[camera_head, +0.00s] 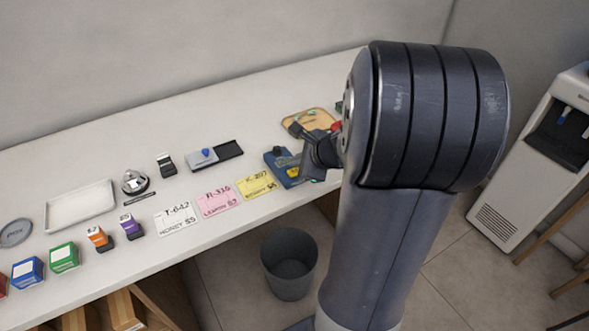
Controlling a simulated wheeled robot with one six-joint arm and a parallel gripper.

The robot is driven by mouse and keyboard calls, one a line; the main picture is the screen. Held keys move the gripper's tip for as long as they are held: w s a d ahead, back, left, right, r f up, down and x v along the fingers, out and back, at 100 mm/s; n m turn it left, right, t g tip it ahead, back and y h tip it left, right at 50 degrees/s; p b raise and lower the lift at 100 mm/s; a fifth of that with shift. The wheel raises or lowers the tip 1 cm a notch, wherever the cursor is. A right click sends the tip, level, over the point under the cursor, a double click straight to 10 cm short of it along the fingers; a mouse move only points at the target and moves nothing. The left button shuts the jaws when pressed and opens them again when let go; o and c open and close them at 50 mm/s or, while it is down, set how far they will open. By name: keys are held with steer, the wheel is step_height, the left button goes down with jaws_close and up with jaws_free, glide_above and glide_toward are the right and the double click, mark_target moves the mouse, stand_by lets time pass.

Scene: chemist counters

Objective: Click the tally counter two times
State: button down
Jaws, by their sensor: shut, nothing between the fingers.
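I cannot pick out the tally counter for certain. A small silver, rounded device on a dark base (135,182) stands on the counter beside the white tray, and a small black and silver device (167,165) stands to its right. Either could be it, or it could be hidden by my arm. My gripper (312,152) is at the right part of the counter, over or beside a blue and yellow device (285,170), far to the right of both small devices. It is shut and holds nothing. My arm hides part of this area, and the fingertips are hard to make out.
A grey bin (290,265) stands on the floor. The counter's back strip is clear.

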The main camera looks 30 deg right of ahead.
step_height(320, 180, up, 5)
steer(key=p, duration=0.4)
steer(key=shift+p, duration=0.3)
stand_by(0.6)
